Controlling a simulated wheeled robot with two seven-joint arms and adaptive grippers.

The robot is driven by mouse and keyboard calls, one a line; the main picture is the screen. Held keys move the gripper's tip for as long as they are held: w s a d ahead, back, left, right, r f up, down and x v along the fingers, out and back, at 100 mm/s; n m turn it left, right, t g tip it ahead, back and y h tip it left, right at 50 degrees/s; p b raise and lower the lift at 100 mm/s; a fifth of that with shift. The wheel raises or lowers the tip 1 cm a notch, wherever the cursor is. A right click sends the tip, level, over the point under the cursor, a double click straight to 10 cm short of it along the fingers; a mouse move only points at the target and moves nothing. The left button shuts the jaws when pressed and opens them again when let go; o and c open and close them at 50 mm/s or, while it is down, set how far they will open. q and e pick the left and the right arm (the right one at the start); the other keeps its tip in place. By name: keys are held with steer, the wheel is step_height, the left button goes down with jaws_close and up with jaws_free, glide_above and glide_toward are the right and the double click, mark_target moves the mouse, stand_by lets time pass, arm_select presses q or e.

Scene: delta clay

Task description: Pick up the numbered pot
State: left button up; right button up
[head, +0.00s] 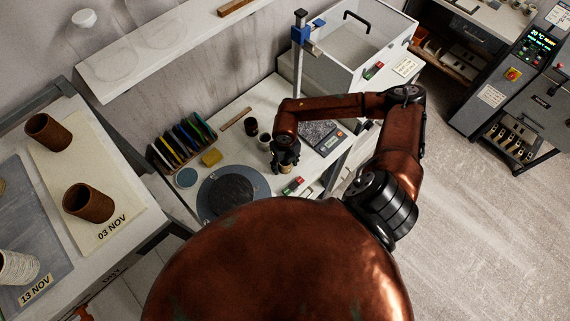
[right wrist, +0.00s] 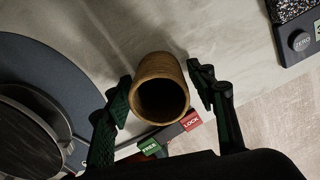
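A small ochre-brown pot (right wrist: 158,72) with a dark open mouth shows in the right wrist view, between the two fingers of my right gripper (right wrist: 160,82). The fingers are spread, with a gap visible on each side of the pot. In the head view my right gripper (head: 286,158) points down over the white workbench, and a bit of the pot (head: 286,169) shows beneath it. I cannot read a number on the pot. My left gripper is not in view.
A dark round wheel (head: 232,190) lies left of the gripper. Dark cups (head: 251,127) and a scale (head: 326,138) stand close by. A red and green LOCK switch block (head: 293,186) sits at the bench's front edge. Brown cylinders (head: 88,203) stand on the left table.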

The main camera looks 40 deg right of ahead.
steer(key=c, duration=1)
steer(key=shift+r, duration=0.1)
